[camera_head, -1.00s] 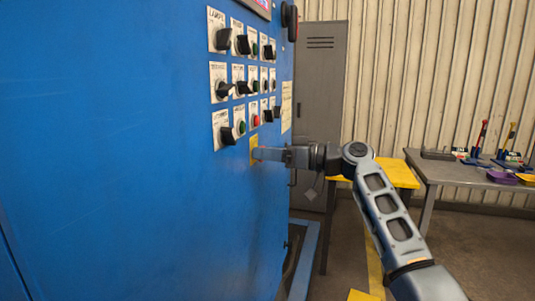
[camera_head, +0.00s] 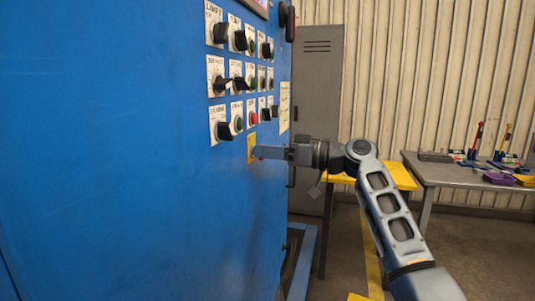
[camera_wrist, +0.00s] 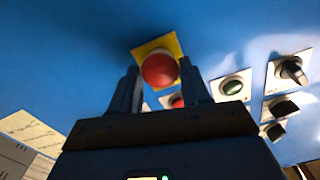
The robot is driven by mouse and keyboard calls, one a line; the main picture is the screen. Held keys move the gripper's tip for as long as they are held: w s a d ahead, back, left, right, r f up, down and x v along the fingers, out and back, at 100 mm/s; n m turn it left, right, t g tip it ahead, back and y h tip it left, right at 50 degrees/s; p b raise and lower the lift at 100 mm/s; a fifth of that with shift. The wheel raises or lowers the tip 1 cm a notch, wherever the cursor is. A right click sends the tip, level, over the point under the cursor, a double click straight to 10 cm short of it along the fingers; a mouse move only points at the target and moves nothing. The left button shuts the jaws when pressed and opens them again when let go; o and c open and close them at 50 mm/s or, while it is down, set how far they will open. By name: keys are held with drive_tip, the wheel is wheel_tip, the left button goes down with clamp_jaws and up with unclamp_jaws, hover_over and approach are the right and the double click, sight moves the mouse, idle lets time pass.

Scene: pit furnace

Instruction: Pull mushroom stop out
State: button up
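The mushroom stop is a round red button (camera_wrist: 159,70) on a square yellow plate (camera_wrist: 151,47) on the blue cabinet face. In the wrist view the two fingers of my gripper (camera_head: 258,152) stand apart, one on each side of the red head, with a gap showing on both sides. The gripper is open and holds nothing. In the head view the fingertips are close in front of the yellow plate (camera_head: 251,143), and the red head is hidden behind them. I cannot tell how far the fingertips reach past the head.
The blue cabinet (camera_head: 120,150) fills the left. Rows of knobs and buttons sit above the plate, including a red button (camera_head: 253,118) and a green one (camera_head: 239,123). A grey locker (camera_head: 317,90), a yellow-topped table (camera_head: 398,176) and a grey bench (camera_head: 450,172) stand behind.

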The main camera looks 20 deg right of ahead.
drive_tip(key=o, duration=0.4)
drive_tip(key=b+v, duration=0.2)
drive_tip(key=v, duration=0.6)
drive_tip(key=shift+a, duration=0.1)
drive_tip(key=shift+f, duration=0.15)
